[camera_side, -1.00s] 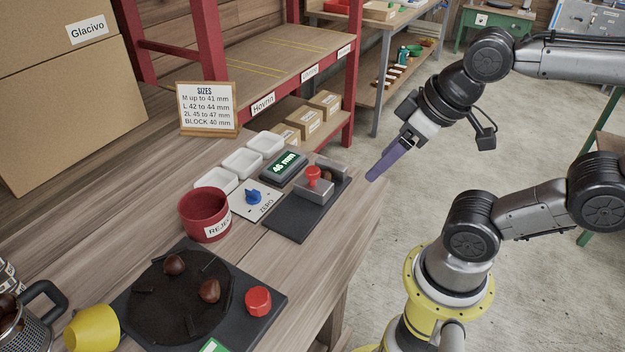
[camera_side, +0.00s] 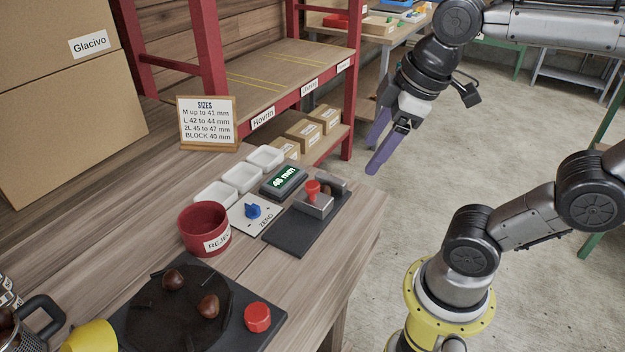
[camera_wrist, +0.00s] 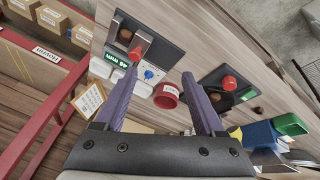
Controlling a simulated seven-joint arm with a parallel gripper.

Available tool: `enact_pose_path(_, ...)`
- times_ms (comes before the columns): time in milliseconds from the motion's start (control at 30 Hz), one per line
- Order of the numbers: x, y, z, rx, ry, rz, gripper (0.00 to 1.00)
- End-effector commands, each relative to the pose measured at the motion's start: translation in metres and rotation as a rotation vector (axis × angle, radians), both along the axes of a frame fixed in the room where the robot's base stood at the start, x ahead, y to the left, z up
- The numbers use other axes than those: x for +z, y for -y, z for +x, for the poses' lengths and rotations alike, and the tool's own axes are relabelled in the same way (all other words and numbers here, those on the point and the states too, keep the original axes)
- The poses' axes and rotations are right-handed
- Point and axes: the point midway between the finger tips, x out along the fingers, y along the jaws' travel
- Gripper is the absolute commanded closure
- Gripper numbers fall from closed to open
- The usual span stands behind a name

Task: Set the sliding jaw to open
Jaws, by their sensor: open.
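The sliding jaw (camera_side: 316,206) is a grey metal block with a red knob on a dark base plate (camera_side: 290,237). It also shows in the wrist view (camera_wrist: 140,45). The fixed jaw (camera_side: 332,182) stands behind it. A brown chestnut (camera_wrist: 125,35) sits in the gap between the jaws; I cannot tell if both touch it. The green display (camera_side: 284,181) seems to read 46 mm. My gripper (camera_side: 376,157) has purple fingers, open and empty, in the air to the right of the gauge and apart from it. It also shows in the wrist view (camera_wrist: 160,75).
Beside the gauge are a blue zero knob (camera_side: 253,211), white trays (camera_side: 240,178) and a red reject cup (camera_side: 204,229). A dark turntable (camera_side: 180,310) holds chestnuts, near a red button (camera_side: 257,317). A sizes sign (camera_side: 207,119) stands behind. The red rack (camera_side: 350,80) is further back.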

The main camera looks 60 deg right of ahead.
Motion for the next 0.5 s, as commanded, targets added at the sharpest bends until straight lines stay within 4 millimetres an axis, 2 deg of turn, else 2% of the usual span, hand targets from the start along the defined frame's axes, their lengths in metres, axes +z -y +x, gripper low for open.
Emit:
enact_pose_path(133, 0.015, 0.006, 0.032, 0.139, -0.088, -0.055, 0.29)
enact_pose_path(267, 0.021, 0.013, 0.068, 0.256, -0.181, -0.085, 0.29)
enact_pose_path(400, 0.015, 0.024, 0.107, 0.331, -0.272, -0.087, 0.29)
enact_pose_path(500, 0.005, 0.031, 0.128, 0.331, -0.32, -0.076, 0.29)
